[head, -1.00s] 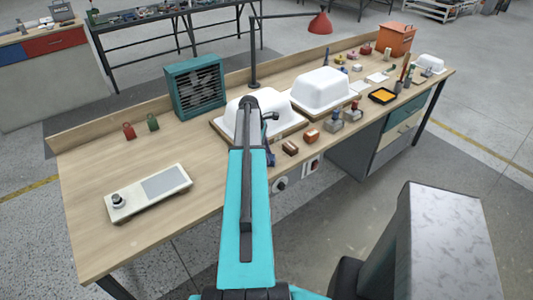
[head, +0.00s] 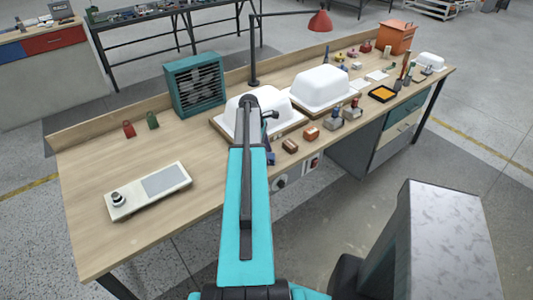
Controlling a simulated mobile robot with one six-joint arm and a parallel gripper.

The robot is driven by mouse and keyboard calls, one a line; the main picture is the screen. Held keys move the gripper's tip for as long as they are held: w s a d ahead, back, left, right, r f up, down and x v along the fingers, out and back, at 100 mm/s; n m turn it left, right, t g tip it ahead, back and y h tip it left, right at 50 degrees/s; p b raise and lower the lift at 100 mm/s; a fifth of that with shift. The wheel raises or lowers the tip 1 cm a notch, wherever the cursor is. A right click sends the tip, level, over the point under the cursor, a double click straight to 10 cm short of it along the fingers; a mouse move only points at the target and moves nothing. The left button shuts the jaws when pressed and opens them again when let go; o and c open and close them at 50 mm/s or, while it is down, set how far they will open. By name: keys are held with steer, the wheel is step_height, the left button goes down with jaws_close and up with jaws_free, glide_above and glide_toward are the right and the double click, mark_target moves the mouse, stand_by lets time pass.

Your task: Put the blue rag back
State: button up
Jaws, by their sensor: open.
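My arm reaches up over the front edge of the workbench, and its far end stands in front of the left white tub shell. My gripper (head: 269,116) shows only in part, as a small dark piece just right of the arm's end. It is open, and its fingers are mostly hidden by the arm. A small dark blue patch (head: 270,157) shows right of the arm at the bench's front edge. It may be the blue rag, but it is too small and covered to tell. No other blue rag is clearly visible.
Two white tub shells (head: 321,88) sit on wooden bases mid-bench. A teal fan box (head: 195,83) and red lamp (head: 320,21) stand behind. A pale control box (head: 148,190) lies left. Small blocks and tools crowd the right. The left bench top (head: 90,175) is largely clear.

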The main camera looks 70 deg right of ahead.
steer(key=shift+r, duration=0.2)
steer(key=b+v, duration=0.3)
steer(key=v, duration=0.8)
steer(key=shift+w+r+b, duration=0.2)
steer(key=shift+r+b, duration=0.2)
steer(key=shift+r, duration=0.1)
stand_by(0.4)
